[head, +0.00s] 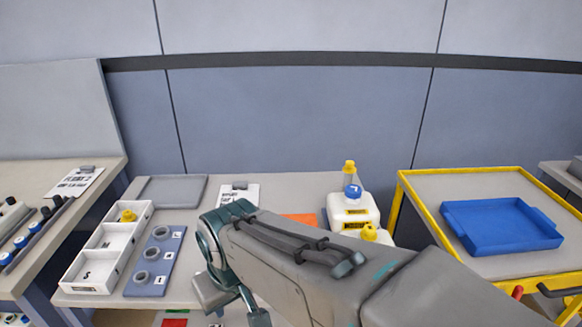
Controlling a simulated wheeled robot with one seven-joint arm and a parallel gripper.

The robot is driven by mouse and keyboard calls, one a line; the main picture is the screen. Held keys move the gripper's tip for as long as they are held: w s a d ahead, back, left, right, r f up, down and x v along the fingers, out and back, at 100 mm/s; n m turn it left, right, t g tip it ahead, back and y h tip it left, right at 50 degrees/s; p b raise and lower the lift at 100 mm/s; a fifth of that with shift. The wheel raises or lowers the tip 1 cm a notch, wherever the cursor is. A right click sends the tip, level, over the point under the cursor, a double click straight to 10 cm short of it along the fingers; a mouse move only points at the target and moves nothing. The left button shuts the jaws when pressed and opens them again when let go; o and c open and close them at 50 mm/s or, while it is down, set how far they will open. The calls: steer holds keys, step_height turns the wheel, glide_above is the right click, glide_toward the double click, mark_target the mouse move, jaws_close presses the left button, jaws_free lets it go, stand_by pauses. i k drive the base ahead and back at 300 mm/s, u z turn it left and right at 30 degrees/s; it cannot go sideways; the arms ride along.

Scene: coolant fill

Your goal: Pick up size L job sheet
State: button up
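A white sheet on a clipboard (239,193) lies at the back of the middle bench, its lower part hidden by my arm. Another white sheet on a clipboard (76,182) lies at the back of the left bench. Both carry dark print too small to read surely, so I cannot tell which is the size L job sheet. My arm reaches across the middle of the view.
The middle bench holds a grey tray (150,190), a white bin with compartments (101,246), a blue-grey board with rings (142,285) and a white jug with a blue cap (352,215). A yellow cart (430,184) bears a blue tray (500,225) at right.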

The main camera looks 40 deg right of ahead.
mark_target(228, 194)
steer(key=u, duration=1.55)
steer(key=k, duration=1.55)
steer(key=z, duration=2.55)
steer(key=i, duration=0.5)
